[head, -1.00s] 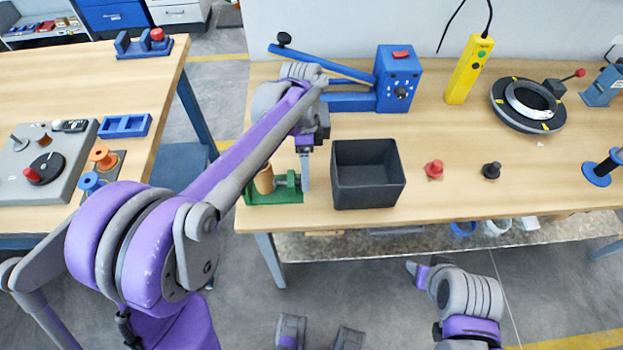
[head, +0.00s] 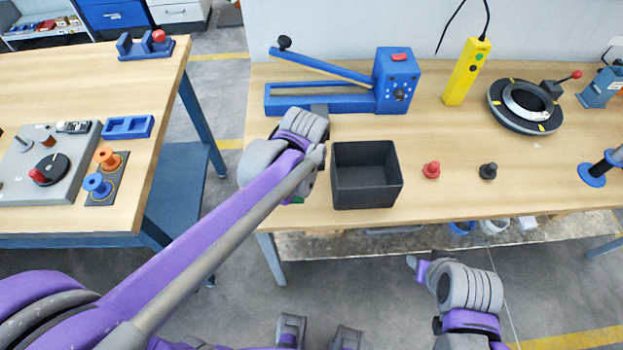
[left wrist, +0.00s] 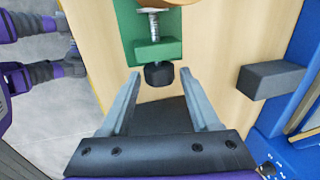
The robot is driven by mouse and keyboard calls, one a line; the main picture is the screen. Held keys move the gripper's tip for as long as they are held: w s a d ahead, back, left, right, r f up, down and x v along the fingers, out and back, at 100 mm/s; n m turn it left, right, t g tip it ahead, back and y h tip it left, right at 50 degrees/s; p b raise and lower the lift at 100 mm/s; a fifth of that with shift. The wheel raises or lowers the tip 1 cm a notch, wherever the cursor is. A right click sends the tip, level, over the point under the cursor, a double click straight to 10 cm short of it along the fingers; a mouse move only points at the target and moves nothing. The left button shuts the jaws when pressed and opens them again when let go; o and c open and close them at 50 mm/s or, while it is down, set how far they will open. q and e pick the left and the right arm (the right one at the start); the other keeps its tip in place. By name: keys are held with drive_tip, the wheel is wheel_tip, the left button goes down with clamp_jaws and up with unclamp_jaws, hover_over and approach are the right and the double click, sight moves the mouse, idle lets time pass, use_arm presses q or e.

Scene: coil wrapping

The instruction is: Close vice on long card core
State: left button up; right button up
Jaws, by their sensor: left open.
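The green vice (left wrist: 156,50) shows in the left wrist view with its metal screw (left wrist: 153,24) and a black knob (left wrist: 159,75) on the near end. The card core (left wrist: 165,3) is a brown edge at the top of that view, mostly cut off. My left gripper (left wrist: 160,74) is open, its fingers on either side of the knob, with gaps visible; I cannot tell whether they are level with it in depth. In the head view my left arm hides nearly all of the vice and the core. My right gripper (head: 413,263) hangs before the table, too small to read.
A black bin (head: 367,200) stands right of my left wrist. A blue lever press (head: 397,80) stands behind, its grey block (left wrist: 270,78) near the gripper's right side. Red (head: 432,170) and black (head: 488,171) knobs stand to the right, with clear table around them.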

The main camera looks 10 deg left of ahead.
use_arm(q)
drive_tip(key=shift+s+t, duration=0.2)
drive_tip(key=shift+t, duration=0.3)
drive_tip(key=shift+w, duration=0.1)
drive_tip(key=shift+f, duration=0.1)
drive_tip(key=shift+s+d+f+t+y, duration=0.1)
drive_tip(key=shift+s+t+y, duration=0.15)
drive_tip(key=shift+t, duration=0.3)
drive_tip(key=shift+s+d+f+t+y, duration=0.1)
drive_tip(key=shift+t+y, duration=0.15)
drive_tip(key=shift+t, duration=0.3)
drive_tip(key=shift+s+r+t+b, duration=0.15)
drive_tip(key=shift+t+b, duration=0.15)
drive_tip(key=shift+t, duration=0.4)
drive_tip(key=shift+a, duration=0.15)
